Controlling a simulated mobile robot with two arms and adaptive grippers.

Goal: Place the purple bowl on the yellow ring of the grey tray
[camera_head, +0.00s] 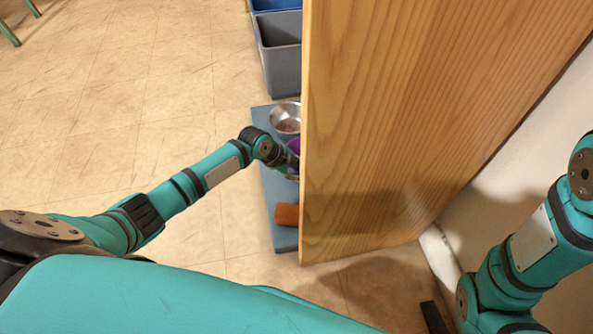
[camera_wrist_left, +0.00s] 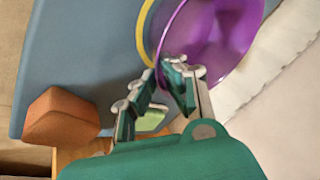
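The purple bowl (camera_wrist_left: 212,35) is at the upper right of the left wrist view. In the head view only a sliver of it (camera_head: 294,146) shows beside the wooden panel. My left gripper (camera_wrist_left: 160,72) has its fingertips on either side of the bowl's near rim, close together, and appears shut on it. The grey tray (camera_wrist_left: 75,45) is blue-grey and lies on the floor; its edge also shows in the head view (camera_head: 261,118). Part of the yellow ring (camera_wrist_left: 143,35) curves out along the bowl's left side; the rest is hidden. My right gripper is out of view.
An orange-brown block (camera_head: 287,214) sits at the tray's near end, and a metal bowl (camera_head: 286,118) toward its far end. A large wooden panel (camera_head: 400,120) hides the tray's right part. A grey bin (camera_head: 281,60) stands beyond. The floor left of the tray is clear.

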